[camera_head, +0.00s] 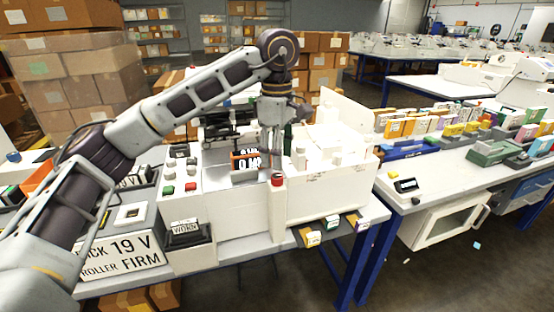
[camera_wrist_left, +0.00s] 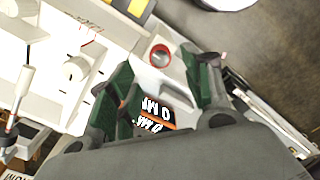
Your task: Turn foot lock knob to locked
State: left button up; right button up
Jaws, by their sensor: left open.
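The white plotter machine (camera_head: 325,195) stands on the table in the head view. A red-topped round knob (camera_head: 277,180) sits at its front edge; a red-topped round part, which looks like the same knob, shows in the left wrist view (camera_wrist_left: 160,56). I see no label naming the foot lock knob, and its lock position cannot be read. My left gripper (camera_head: 277,148) points down over the machine. In the left wrist view its green fingers (camera_wrist_left: 157,68) are apart, with the red-topped part between their tips in the picture. Contact cannot be told. My right gripper is not in view.
A white knob (camera_wrist_left: 75,68) stands left of the fingers in the wrist view. A dark display with orange (camera_head: 246,160) is behind the red knob. Small drawers (camera_head: 330,228) stick out below the machine.

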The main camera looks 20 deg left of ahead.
aim_at(277, 175)
pick_arm(q)
jog(key=shift+r, duration=2.9)
